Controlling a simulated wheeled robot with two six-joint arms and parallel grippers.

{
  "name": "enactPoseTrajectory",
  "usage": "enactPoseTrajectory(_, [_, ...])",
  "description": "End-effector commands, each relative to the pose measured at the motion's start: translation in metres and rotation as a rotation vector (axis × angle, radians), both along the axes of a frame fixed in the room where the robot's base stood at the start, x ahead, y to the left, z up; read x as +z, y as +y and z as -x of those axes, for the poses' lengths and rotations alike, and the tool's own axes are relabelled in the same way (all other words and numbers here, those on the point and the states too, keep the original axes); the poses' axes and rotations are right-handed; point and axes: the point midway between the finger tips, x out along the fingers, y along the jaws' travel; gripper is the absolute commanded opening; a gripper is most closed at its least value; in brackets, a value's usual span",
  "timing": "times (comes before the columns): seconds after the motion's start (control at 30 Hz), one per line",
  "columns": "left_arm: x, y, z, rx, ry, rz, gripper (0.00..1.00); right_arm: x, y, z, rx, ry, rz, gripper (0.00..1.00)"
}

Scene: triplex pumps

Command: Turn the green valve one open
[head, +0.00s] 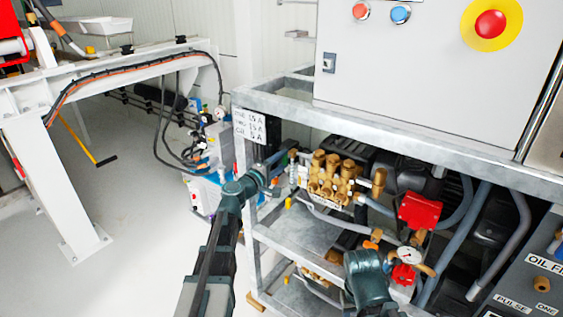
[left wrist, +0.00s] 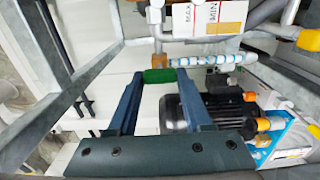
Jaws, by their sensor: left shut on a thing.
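The green valve (left wrist: 158,75) shows in the left wrist view as a small green handle near a pipe junction. My left gripper (head: 281,160) reaches into the left side of the pump frame in the head view. In the left wrist view its two blue fingers stand on either side of the green handle, with their tips against it, so it is shut on the handle. In the head view I cannot make out the handle clearly, because my wrist and the frame post crowd it. Part of my right arm shows at the bottom, but its gripper does not show.
The grey metal frame (head: 251,165) stands close to my left wrist. Brass pump fittings (head: 330,178) and a red box (head: 418,211) lie to the right inside it. A control cabinet (head: 420,70) is above. The floor at left (head: 140,200) is mostly clear.

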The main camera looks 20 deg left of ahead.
Motion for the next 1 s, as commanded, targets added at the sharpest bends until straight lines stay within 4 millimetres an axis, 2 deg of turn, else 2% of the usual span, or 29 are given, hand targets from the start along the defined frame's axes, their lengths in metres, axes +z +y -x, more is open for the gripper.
enactPoseTrajectory(0.3, [0.0, 0.001, 0.0, 0.002, 0.001, 0.004, 0.0, 0.0, 0.0, 0.0, 0.0, 0.0, 0.0, 0.5])
enactPoseTrajectory(0.33, [0.0, 0.001, 0.0, 0.002, 0.001, 0.004, 0.52, 0.0, 0.0, 0.0, 0.0, 0.0, 0.0, 0.5])
enactPoseTrajectory(0.5, [0.0, 0.001, 0.0, 0.001, 0.001, 0.003, 0.8, 0.0, 0.0, 0.0, 0.0, 0.0, 0.0, 0.5])
enactPoseTrajectory(0.83, [0.0, 0.001, 0.004, 0.001, 0.001, 0.002, 0.8, 0.0, 0.0, 0.0, 0.0, 0.0, 0.0, 0.5])
enactPoseTrajectory(1.0, [0.0, 0.009, 0.028, 0.003, 0.001, 0.002, 0.8, 0.0, 0.0, 0.0, 0.0, 0.0, 0.0, 0.5])
